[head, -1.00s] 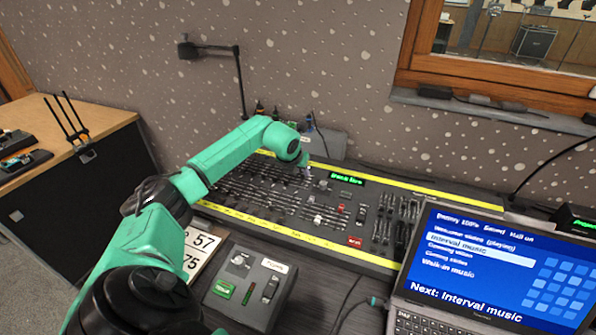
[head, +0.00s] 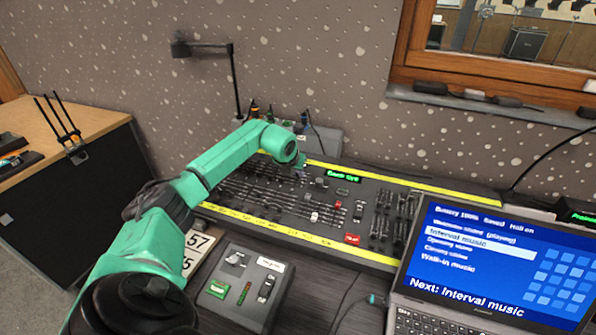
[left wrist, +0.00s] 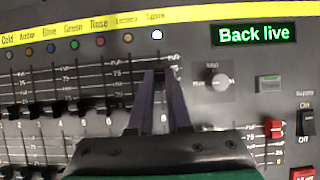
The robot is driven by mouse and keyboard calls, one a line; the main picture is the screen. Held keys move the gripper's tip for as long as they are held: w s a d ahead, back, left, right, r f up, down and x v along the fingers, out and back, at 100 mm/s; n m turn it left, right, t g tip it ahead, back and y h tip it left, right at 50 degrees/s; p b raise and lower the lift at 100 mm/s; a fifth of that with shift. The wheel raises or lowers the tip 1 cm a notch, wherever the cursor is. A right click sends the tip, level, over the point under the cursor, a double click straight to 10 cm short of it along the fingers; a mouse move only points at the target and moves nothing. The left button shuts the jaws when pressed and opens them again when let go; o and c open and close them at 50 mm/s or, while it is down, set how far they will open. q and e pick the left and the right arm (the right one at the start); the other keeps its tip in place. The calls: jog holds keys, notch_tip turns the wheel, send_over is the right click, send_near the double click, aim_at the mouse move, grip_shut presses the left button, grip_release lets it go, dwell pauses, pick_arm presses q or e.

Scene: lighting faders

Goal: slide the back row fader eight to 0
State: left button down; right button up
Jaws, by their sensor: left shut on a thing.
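In the left wrist view my left gripper (left wrist: 160,76) is shut around a fader knob in the slot under the white light (left wrist: 157,34), the last of the back row at the right. The knob is mostly hidden between the fingertips. They stand near the top of that slot's scale, close to the full mark. In the head view the left gripper (head: 301,164) reaches down to the back part of the lighting desk (head: 330,247); its fingertips are too small to make out. My right gripper is in neither view.
Other back row faders (left wrist: 54,108) stand lower in their slots, to the left. A round knob (left wrist: 213,80) and the green "Back live" display (left wrist: 254,34) lie right of the gripper. A laptop (head: 480,262) and a small control box (head: 243,288) stand in front of the desk.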

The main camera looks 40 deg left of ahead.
aim_at(295, 183)
pick_arm(q)
jog(key=shift+s+d+f, duration=0.1)
jog(key=shift+s+d, duration=0.1)
jog(key=shift+s, duration=0.4)
jog(key=shift+s+d+f, duration=0.1)
jog(key=shift+s+d, duration=0.1)
jog(key=shift+s, duration=0.45)
jog(key=shift+s+d, duration=0.2)
jog(key=shift+s, duration=0.4)
jog(key=c, duration=1.1)
grip_release()
jog(key=shift+r, duration=0.1)
jog(key=shift+r+p, duration=0.85)
jog(key=shift+r, duration=0.4)
jog(key=shift+s+r, duration=0.15)
jog(key=b+v, duration=0.3)
jog(key=v, duration=1.1)
jog(key=shift+d, duration=0.1)
